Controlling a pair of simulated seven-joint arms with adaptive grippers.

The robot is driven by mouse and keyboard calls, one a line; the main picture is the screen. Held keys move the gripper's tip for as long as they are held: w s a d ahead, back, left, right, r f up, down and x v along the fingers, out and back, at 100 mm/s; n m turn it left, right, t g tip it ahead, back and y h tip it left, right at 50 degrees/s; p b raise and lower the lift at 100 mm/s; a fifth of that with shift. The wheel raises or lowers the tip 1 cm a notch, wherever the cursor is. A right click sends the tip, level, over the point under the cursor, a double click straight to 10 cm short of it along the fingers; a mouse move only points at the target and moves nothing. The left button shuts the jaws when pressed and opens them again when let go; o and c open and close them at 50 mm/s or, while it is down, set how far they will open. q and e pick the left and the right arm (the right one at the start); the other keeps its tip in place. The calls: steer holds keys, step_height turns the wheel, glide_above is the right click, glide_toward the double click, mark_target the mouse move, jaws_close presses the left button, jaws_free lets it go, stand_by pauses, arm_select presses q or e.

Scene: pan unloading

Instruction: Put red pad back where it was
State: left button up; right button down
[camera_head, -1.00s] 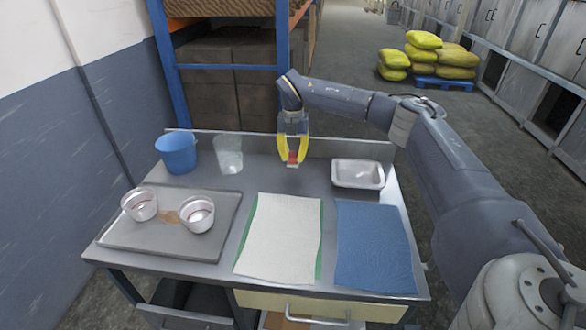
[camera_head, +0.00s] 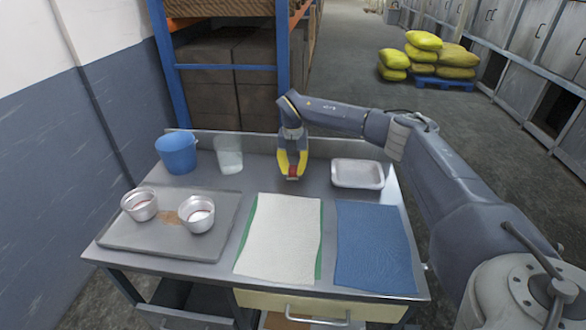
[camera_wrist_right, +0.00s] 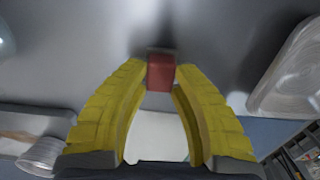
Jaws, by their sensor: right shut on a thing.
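The red pad (camera_head: 292,171) is a small dark red block between the yellow fingertips of my right gripper (camera_head: 291,174). In the right wrist view, the pad (camera_wrist_right: 161,72) sits between the two fingertips (camera_wrist_right: 160,78), with the grey metal tabletop behind it. The gripper points down and is shut on the pad, low over the back middle of the table. I cannot tell whether the pad touches the tabletop. My left gripper is not in view.
A metal tray (camera_head: 358,186) is right of the gripper. A clear cup (camera_head: 229,160) and blue bucket (camera_head: 177,154) stand to the left. Two metal cups (camera_head: 139,206) (camera_head: 197,216) sit on a grey board (camera_head: 150,241). White (camera_head: 278,240) and blue cloths (camera_head: 373,248) lie in front.

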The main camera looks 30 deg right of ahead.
mark_target(292, 168)
steer(key=shift+f, duration=0.1)
steer(key=c, duration=1.2)
jaws_free()
steer(key=shift+o, duration=0.2)
step_height(292, 168, up, 12)
steer(key=shift+a, duration=0.15)
